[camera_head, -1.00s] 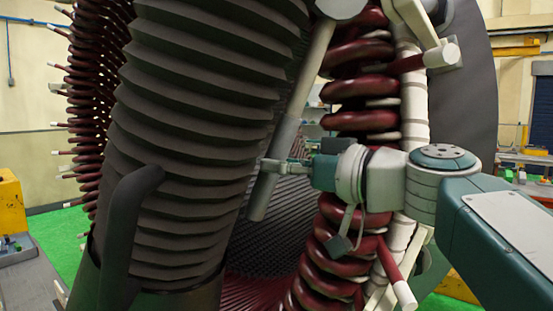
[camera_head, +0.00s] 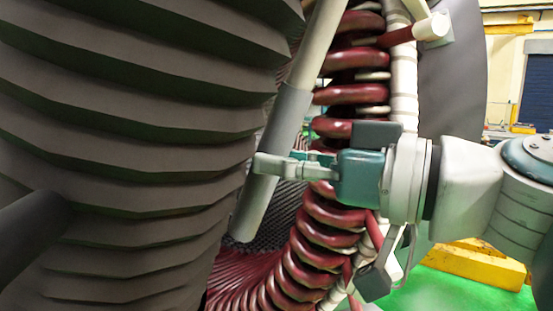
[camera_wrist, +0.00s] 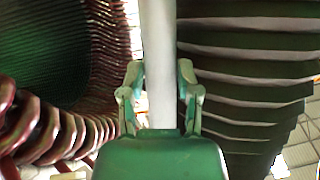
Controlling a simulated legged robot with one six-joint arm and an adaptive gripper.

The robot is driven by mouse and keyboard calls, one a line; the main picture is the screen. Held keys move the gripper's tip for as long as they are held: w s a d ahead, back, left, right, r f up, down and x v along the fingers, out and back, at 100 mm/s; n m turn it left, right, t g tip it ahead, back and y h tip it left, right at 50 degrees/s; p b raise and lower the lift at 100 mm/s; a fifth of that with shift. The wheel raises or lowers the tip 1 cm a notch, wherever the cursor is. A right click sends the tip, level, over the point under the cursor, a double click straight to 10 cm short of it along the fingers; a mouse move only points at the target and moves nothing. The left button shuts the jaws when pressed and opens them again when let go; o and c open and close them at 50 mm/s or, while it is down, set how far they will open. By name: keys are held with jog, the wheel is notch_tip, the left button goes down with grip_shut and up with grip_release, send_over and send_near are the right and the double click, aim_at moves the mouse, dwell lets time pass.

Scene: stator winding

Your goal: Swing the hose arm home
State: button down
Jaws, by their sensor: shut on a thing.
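The hose arm (camera_head: 297,103) is a pale grey tube with a darker sleeve. It slants from the top centre down to a free lower end in the head view. My gripper (camera_head: 268,165) comes in from the right and is shut on the tube below the sleeve. In the wrist view, the tube (camera_wrist: 159,60) runs upright between the two fingers of my gripper (camera_wrist: 160,95), one on each side. The tube's upper end is out of view in the head view.
A big dark ribbed hose (camera_head: 120,130) fills the left, close to the tube. The stator's red coils (camera_head: 320,235) curve behind my gripper and wrist. A yellow block (camera_head: 470,262) lies on the green floor at the right.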

jog(key=c, duration=0.6)
grip_release()
jog(key=shift+s+r, duration=0.1)
jog(key=shift+r, duration=0.1)
jog(key=shift+f, duration=0.1)
jog(key=shift+v, duration=3.95)
jog(key=shift+d, duration=0.1)
jog(key=shift+w, duration=0.2)
jog(key=shift+x, duration=3.65)
jog(key=shift+s+f, duration=0.1)
jog(key=shift+s, duration=0.1)
